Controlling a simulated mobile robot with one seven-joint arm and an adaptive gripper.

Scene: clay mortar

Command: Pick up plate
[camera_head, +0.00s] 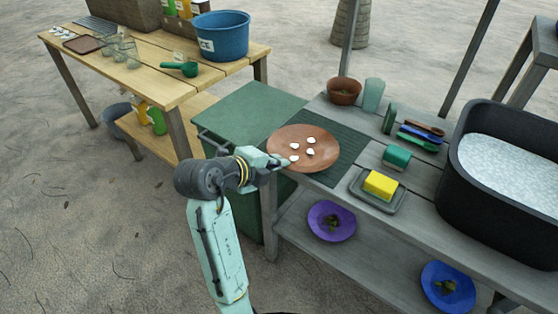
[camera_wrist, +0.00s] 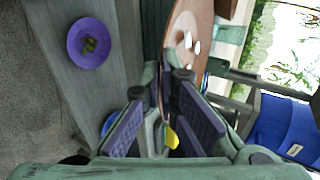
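A brown plate (camera_head: 303,150) with several white pieces on it lies on a dark green mat on the grey counter, its near-left rim by the counter's edge. It also shows in the wrist view (camera_wrist: 180,22), at the top middle. My gripper (camera_head: 284,161) is at the near-left rim. In the wrist view its two purple-padded fingers (camera_wrist: 160,88) stand apart, with the plate's rim ahead of and seemingly between the tips. I cannot tell whether either finger touches it. A purple plate (camera_head: 331,221) and a blue plate (camera_head: 447,288) with green bits stand on the lower shelf.
A green bin (camera_head: 245,118) stands left of the counter. Behind the plate are a brown bowl (camera_head: 344,91) and a green cup (camera_head: 373,95). To the right are a yellow block (camera_head: 380,185) on a tray, a green brush (camera_head: 396,157) and a black tub (camera_head: 480,215).

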